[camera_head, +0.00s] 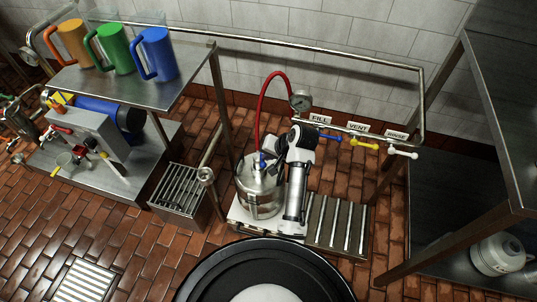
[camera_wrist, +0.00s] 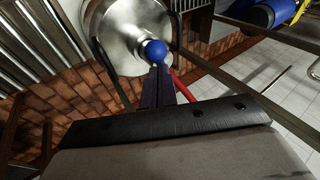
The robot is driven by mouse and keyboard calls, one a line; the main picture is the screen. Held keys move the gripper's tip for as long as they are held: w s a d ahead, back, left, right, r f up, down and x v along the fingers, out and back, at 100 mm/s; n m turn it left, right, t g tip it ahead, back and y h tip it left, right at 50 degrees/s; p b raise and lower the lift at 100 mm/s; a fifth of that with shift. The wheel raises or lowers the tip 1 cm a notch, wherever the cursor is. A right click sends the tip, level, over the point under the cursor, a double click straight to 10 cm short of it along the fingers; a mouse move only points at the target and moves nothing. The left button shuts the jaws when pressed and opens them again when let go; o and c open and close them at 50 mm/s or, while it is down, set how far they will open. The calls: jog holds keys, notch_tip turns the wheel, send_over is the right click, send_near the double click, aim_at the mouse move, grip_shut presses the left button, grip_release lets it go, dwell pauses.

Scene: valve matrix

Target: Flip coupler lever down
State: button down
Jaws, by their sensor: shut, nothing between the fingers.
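The coupler lever's blue ball knob (camera_head: 260,160) shows on top of a steel keg (camera_head: 262,197) in the head view. In the wrist view the blue knob (camera_wrist: 155,50) lies just beyond my fingertips, over the round keg top (camera_wrist: 125,30). My gripper (camera_wrist: 158,70) is shut and empty, its fingers pointing at the knob. Whether they touch it I cannot tell. In the head view my gripper (camera_head: 273,168) is beside the coupler, partly hidden by my wrist. The lever's shaft and the coupler body are mostly hidden behind my fingers.
A red hose (camera_head: 262,105) rises from the coupler to a gauge (camera_head: 300,101). Blue, yellow and white valve handles labelled FILL, VENT and RINSE (camera_head: 397,137) line the pipe at the right. A shelf (camera_head: 130,82) with three mugs stands left. A steel rack (camera_head: 470,215) stands right.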

jog(key=shift+s+f, duration=0.1)
jog(key=shift+s, duration=0.05)
jog(key=t+b, duration=0.1)
jog(key=b, duration=0.1)
jog(key=s+f+t+b, duration=0.1)
jog(key=t, duration=0.1)
jog(key=f+n+t+y+b, duration=0.1)
jog(key=t+b, duration=0.1)
jog(key=shift+s+d+f+b, duration=0.1)
jog(key=shift+s+f+b, duration=0.1)
jog(key=shift+s+b, duration=0.2)
jog(key=shift+r+p, duration=0.75)
jog(key=shift+p, duration=0.15)
